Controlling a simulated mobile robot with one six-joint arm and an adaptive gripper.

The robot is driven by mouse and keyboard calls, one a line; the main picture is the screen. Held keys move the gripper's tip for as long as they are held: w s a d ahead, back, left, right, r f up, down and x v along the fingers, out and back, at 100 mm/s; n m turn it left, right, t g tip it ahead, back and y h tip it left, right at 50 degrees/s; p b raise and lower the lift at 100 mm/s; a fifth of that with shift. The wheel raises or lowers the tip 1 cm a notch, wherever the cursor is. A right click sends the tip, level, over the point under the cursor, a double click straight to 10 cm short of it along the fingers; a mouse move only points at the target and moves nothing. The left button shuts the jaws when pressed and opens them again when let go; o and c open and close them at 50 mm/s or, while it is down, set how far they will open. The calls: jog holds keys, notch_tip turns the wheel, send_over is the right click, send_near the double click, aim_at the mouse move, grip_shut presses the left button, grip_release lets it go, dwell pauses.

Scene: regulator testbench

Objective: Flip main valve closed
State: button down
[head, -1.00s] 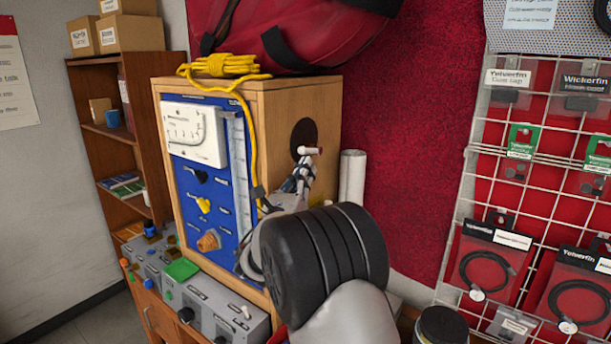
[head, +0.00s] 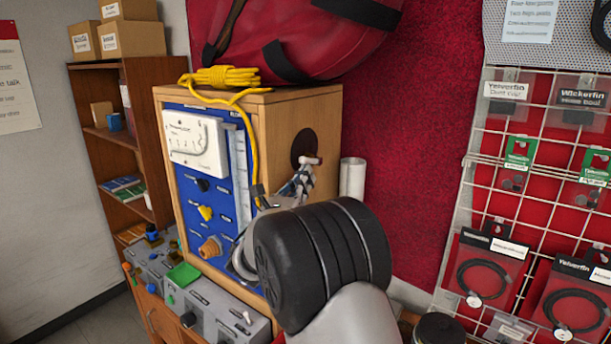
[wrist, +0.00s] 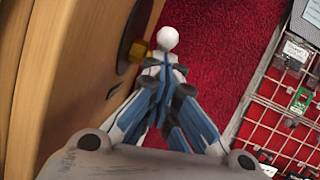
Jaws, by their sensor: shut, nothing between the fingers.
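The side of the wooden cabinet (head: 270,115) has a dark round hole (head: 303,143). A short lever with a pale knob (head: 312,160) sticks out there; I take it for the main valve. In the wrist view the white knob (wrist: 168,38) stands just beyond my fingertips, beside a brass fitting (wrist: 140,51) at the dark hole. My gripper (head: 298,182), with blue and white fingers, is shut and empty. It also shows in the wrist view (wrist: 165,70). The fingertips are close to the knob; I cannot tell whether they touch it. Part of the lever is hidden behind them.
A blue panel (head: 205,172) with a gauge and coloured knobs faces left. Yellow rope (head: 225,77) and a red bag (head: 300,30) lie on top. A white roll (head: 352,180) stands behind the cabinet. A wire rack (head: 480,185) with packets is at right.

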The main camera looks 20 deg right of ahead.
aim_at(306, 162)
notch_tip(306, 162, up, 4)
jog(key=g+y+p, duration=0.2)
jog(key=p, duration=0.6)
jog(key=shift+a+f+m+y, duration=0.1)
jog(key=shift+a+m+y, duration=0.05)
jog(key=shift+m+y, duration=0.15)
jog(key=shift+w+d+r+m+g+y+p, duration=0.1)
jog(key=shift+w+d+r+g+y+p, duration=0.35)
jog(key=shift+p, duration=1.1)
jog(key=shift+w+d+r+m+g+y+p, duration=0.1)
jog(key=shift+d+r+g+y+p, duration=0.4)
jog(key=shift+r+p, duration=0.75)
jog(key=shift+w+d+r+m+g+y+p, duration=0.15)
jog(key=shift+d+r+g+y+p, duration=0.3)
jog(key=shift+p, duration=1.35)
jog(key=shift+a, duration=0.1)
